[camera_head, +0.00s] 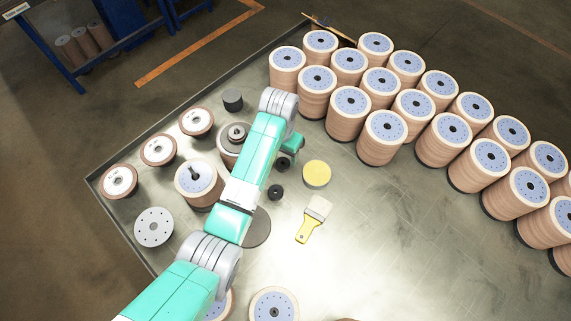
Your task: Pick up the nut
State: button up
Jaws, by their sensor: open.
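A small dark round piece with a hole (276,191), which looks like the nut, lies on the metal table beside my arm. My gripper (284,161) is at the end of my teal arm, above the table and a little beyond this piece in the picture. It is open; its fingertips are small and dark here, and I cannot make out anything between them. A stack with a metal hub and a dark top (238,133) stands left of my arm, partly hidden by it. A stack with a post (198,178) stands nearer.
Many flap disc stacks (383,137) fill the table's right side. A yellow disc (317,173) and a brush (314,218) lie right of my arm. Several brown-rimmed discs (158,150), a grey holed disc (154,227) and a dark cylinder (232,99) are left. The front right is clear.

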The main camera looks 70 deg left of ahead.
aim_at(283, 161)
jog(key=f, duration=0.3)
jog(key=f+b, duration=0.1)
jog(key=f, duration=0.1)
jog(key=shift+w+d, duration=0.1)
jog(key=shift+w, duration=0.15)
jog(key=c, duration=1.1)
